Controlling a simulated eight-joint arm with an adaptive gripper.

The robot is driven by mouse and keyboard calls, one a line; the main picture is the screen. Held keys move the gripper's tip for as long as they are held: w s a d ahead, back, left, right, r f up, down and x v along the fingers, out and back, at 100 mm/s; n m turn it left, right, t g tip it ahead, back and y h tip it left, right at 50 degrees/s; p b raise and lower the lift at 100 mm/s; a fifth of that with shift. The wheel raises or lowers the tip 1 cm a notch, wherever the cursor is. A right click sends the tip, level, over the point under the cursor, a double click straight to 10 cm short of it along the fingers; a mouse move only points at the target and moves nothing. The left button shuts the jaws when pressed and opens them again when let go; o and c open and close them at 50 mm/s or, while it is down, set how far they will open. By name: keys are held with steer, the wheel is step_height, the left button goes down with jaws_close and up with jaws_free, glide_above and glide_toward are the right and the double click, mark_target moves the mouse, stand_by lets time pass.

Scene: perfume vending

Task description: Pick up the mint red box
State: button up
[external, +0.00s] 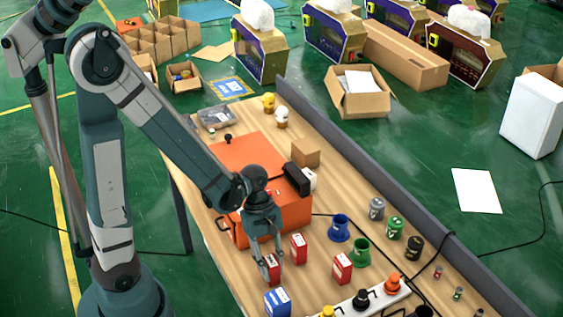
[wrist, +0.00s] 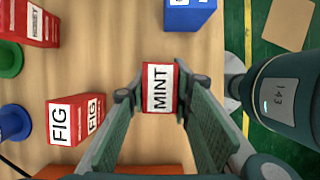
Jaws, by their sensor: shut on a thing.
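The mint red box (wrist: 160,88), with a white label reading MINT, stands between the fingertips of my gripper (wrist: 161,97) in the wrist view. My gripper is shut on it, one finger on each side. In the external view the same mint red box (external: 273,270) is at the front of the orange case, partly hidden by my gripper (external: 268,257). It is at or close to the tabletop; I cannot tell whether it is lifted.
A red FIG box (wrist: 72,121) stands close by, also in the external view (external: 298,248). Another red box (external: 342,268) is farther right. A blue box (external: 277,303) is nearer the camera. The orange case (external: 240,165) lies behind; blue (external: 339,228) and green (external: 360,252) cups stand to the right.

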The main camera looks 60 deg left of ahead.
steer(key=shift+r+p, duration=0.9)
steer(key=shift+r, duration=3.8)
